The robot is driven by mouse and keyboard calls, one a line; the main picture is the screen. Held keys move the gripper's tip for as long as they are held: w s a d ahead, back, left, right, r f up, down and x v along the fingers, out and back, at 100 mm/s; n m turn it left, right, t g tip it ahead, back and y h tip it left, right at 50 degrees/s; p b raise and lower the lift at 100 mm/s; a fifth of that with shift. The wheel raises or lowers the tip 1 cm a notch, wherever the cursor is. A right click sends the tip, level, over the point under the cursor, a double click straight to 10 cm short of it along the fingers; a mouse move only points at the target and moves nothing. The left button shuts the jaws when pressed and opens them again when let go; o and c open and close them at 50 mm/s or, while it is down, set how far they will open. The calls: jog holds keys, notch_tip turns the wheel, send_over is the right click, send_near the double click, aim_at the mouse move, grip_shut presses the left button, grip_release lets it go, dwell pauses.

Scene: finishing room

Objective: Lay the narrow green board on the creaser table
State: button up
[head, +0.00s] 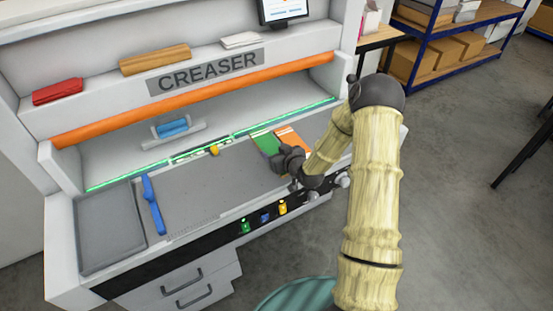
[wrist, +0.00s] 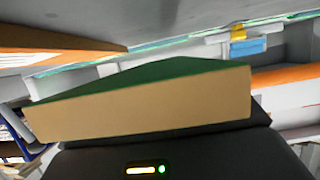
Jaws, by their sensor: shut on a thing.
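The green board (head: 264,142) is over the right part of the grey creaser table (head: 205,190) in the head view. My gripper (head: 284,157) is shut on its near end. In the wrist view the green board (wrist: 150,102) fills the middle, showing a green face and a pale tan edge. The gripper's fingertips are hidden there behind the board. The board looks low over the table, but I cannot tell whether it touches it.
An orange board (head: 291,137) lies just right of the green one. A blue bar (head: 153,204) crosses the table's left part. A blue-handled piece (head: 172,128) and an orange bar (head: 200,100) are behind. The table's middle is clear.

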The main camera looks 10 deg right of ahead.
jog(key=shift+f+p, duration=0.4)
jog(key=shift+f, duration=1.65)
jog(key=shift+f, duration=0.2)
jog(key=o, duration=1)
jog(key=shift+r, duration=0.1)
jog(key=shift+r, duration=0.15)
jog(key=b+v, duration=0.2)
jog(key=v, duration=1)
jog(key=shift+b, duration=0.3)
jog(key=shift+a, duration=0.1)
